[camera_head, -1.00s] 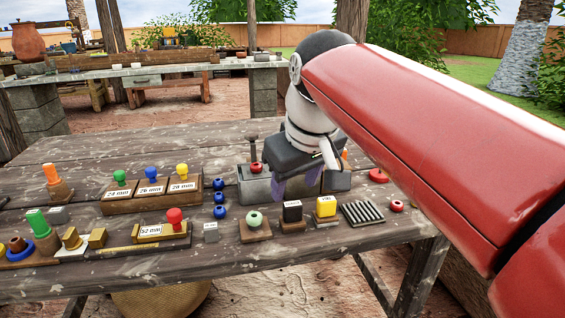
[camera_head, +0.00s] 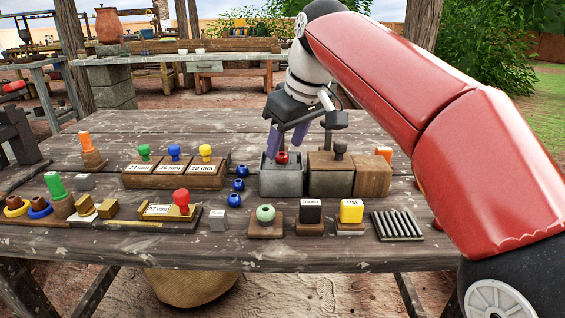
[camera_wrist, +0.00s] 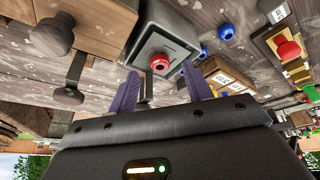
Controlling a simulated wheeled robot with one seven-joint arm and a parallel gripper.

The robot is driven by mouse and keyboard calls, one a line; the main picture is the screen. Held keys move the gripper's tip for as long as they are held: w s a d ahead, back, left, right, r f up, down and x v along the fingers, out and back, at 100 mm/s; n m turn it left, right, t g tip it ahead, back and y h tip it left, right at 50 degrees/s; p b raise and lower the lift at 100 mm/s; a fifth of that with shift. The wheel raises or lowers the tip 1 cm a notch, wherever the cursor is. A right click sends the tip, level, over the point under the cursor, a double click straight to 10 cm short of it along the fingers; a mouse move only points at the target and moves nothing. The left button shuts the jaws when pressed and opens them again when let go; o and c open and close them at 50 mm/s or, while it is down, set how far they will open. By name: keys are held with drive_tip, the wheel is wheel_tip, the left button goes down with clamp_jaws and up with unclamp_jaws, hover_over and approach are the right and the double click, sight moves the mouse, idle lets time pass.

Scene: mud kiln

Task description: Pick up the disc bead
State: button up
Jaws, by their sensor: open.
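A small red bead with a hole (camera_head: 282,158) sits at the top of an open grey box (camera_head: 281,185); it is likely the disc bead, though its shape is hard to tell. In the wrist view the bead (camera_wrist: 160,62) lies inside the box's dark rim (camera_wrist: 166,42), between and slightly beyond the fingertips. My gripper (camera_head: 287,143) points down over the box with its purple fingers apart and empty. In the wrist view my gripper (camera_wrist: 160,74) shows a finger on each side of the bead, touching neither side visibly.
Lidded boxes (camera_head: 330,178) stand close to the right of the grey box. Several blue beads (camera_head: 239,184) lie to its left. A stamp rack (camera_head: 172,178), a green bead on a stand (camera_head: 265,213) and a ridged plate (camera_head: 397,226) are nearby. The back of the table is clear.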

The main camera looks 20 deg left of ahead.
drive_tip(key=shift+x, duration=1)
clamp_jaws()
drive_tip(key=shift+r, duration=0.2)
